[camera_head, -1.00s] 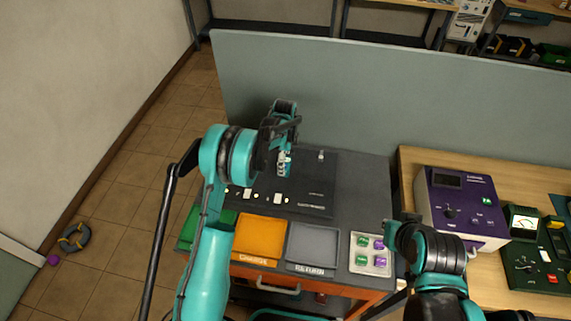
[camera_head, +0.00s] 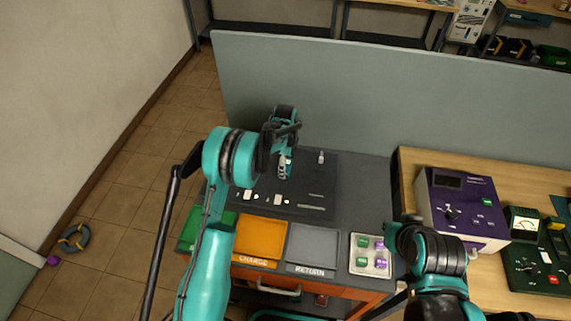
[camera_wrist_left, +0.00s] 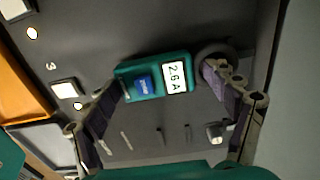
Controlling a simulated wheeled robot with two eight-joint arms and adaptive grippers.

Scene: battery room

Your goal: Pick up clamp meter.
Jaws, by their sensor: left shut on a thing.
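The clamp meter (camera_wrist_left: 150,80) is a teal body with a blue button, a lit display reading 2.6 A and a dark ring-shaped jaw at its right end. It shows in the left wrist view, between the two fingers of my left gripper (camera_wrist_left: 168,98), which is shut on it. In the head view my left gripper (camera_head: 284,168) is over the black panel, and the arm and fingers largely hide the meter. My right arm folds in at the lower right; its gripper cannot be made out.
The black panel (camera_head: 314,190) lies on a grey-topped cart. An orange tray (camera_head: 262,236), a grey tray (camera_head: 313,245) and a plate of colored buttons (camera_head: 370,254) line its front. A grey partition (camera_head: 400,100) stands behind. A purple instrument (camera_head: 462,210) stands right.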

